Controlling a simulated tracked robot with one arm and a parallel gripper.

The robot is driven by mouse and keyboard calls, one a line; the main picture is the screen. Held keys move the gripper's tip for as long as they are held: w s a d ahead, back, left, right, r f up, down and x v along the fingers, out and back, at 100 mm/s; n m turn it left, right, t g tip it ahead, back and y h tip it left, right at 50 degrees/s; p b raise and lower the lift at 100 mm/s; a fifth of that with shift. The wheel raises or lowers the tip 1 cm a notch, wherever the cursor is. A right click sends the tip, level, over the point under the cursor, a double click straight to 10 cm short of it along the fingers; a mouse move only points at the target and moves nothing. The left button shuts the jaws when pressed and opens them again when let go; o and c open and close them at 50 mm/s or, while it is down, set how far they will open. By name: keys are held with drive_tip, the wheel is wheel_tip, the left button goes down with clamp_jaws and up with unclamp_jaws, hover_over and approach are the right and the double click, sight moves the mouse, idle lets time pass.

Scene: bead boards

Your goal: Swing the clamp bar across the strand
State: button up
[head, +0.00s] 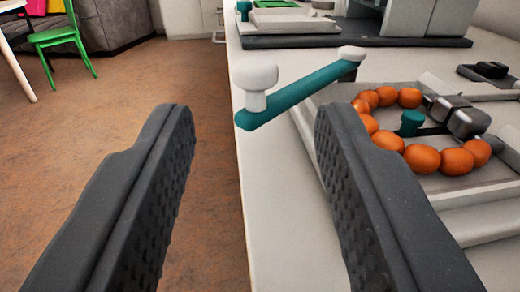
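The clamp bar (300,95) is a teal bar with a white knob (255,80) standing on its near left end and a white cap (351,53) at its far right end. Its knob end sticks out to the left, over the counter's edge. The strand (421,158) is a curved row of orange beads on a grey board (440,183), to the right of the bar. My gripper (250,115) is open and empty. Its left finger is over the floor and its right finger is in front of the board, hiding part of it. The knob appears between and beyond the fingertips.
A teal peg (411,122) and dark metal blocks (457,116) sit by the beads. Another board (290,22) with a teal knob stands farther back on the light counter (262,160). A green chair (62,38) stands at the far left. The floor (95,125) left of the counter is clear.

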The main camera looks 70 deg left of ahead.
drive_tip(key=v, duration=0.6)
drive_tip(key=shift+d, duration=0.4)
drive_tip(key=shift+s, duration=0.1)
